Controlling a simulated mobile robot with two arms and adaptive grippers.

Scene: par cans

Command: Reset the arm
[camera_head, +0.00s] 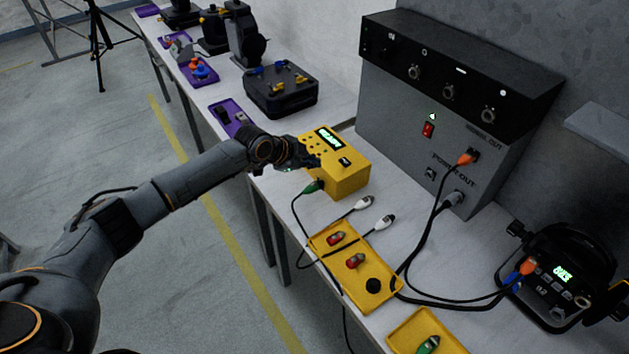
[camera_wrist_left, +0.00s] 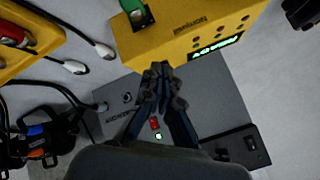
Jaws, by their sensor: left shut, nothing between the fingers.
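My left arm reaches in from the left in the head view. Its gripper (camera_head: 303,157) is at the near left side of a yellow box (camera_head: 346,181) with a lit green display. In the left wrist view the gripper (camera_wrist_left: 160,68) is shut and empty, its fingertips overlapping the edge of the yellow box (camera_wrist_left: 175,35). I cannot tell whether it touches the box. A green connector (camera_head: 313,187) with a black cable is plugged into the box's front. My right gripper is not in view.
A grey power unit (camera_head: 430,125) stands against the wall, with an orange plug (camera_head: 466,159) in it. A yellow tray (camera_head: 323,246) holds red connectors. A round black par can (camera_head: 560,280) with a lit display is at right. White-tipped cables (camera_head: 384,222) lie between box and tray.

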